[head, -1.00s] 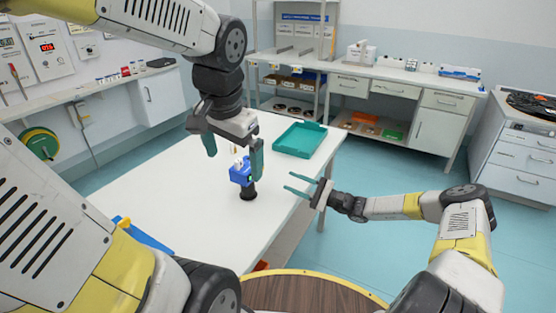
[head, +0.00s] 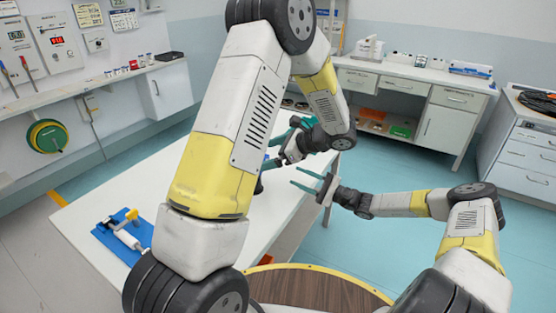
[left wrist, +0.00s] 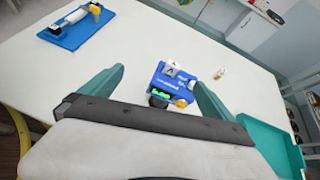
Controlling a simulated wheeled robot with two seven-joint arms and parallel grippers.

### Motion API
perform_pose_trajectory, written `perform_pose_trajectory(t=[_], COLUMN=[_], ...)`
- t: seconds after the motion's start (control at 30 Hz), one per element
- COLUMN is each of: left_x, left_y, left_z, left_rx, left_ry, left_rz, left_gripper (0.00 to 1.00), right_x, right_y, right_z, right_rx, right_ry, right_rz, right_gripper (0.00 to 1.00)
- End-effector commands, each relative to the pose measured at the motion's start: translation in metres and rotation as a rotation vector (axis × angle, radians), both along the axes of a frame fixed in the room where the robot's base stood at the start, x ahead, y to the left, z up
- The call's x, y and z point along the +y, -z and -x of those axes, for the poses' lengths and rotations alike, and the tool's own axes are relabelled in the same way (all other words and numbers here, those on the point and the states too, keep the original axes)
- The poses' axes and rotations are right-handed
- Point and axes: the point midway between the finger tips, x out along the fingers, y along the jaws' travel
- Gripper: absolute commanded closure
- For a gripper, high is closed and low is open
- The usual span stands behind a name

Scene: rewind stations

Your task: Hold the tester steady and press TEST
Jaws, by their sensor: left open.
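In the left wrist view the tester (left wrist: 178,88) is a blue box on the white table, with a green display, a yellow round button and a white lettered cube on it. A dark round part shows at its lower left. My left gripper (left wrist: 158,77) is open, with one teal finger on each side of the tester and gaps between; I see no contact. In the head view my left arm hides most of the tester, and my left gripper (head: 284,144) is partly covered. My right gripper (head: 295,176) is open and empty by the table's right edge.
A blue board (head: 124,236) with a white cylinder and yellow part lies on the table's near left; it also shows in the left wrist view (left wrist: 62,38). A teal tray (left wrist: 272,142) is at the right. A small pale piece (left wrist: 219,73) lies beside the tester.

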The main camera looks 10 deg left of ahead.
Motion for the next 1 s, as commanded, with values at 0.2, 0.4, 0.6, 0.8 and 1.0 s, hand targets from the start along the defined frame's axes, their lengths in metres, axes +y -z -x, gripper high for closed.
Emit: perform_pose_trajectory(t=[0.2,0.4,0.6,0.8,1.0], left_x=[-0.022,-0.023,0.002,0.036,0.062], left_y=[0.031,0.040,0.051,0.066,0.078], left_z=[-0.025,-0.033,-0.042,-0.055,-0.065], left_rx=[0.062,0.075,0.076,0.076,0.075], left_ry=[0.139,0.175,0.173,0.172,0.172], left_rz=[-0.134,-0.170,-0.169,-0.169,-0.168], left_gripper=[0.00,0.00,0.00,0.00,0.00], right_x=[0.000,0.000,0.000,0.000,0.000], right_y=[0.000,0.000,0.000,0.000,0.000], right_z=[0.000,0.000,0.000,0.000,0.000], right_rx=[0.000,0.000,0.000,0.000,0.000], right_ry=[0.000,0.000,0.000,0.000,0.000], right_rz=[0.000,0.000,0.000,0.000,0.000], right_gripper=[0.64,0.64,0.64,0.64,0.64])
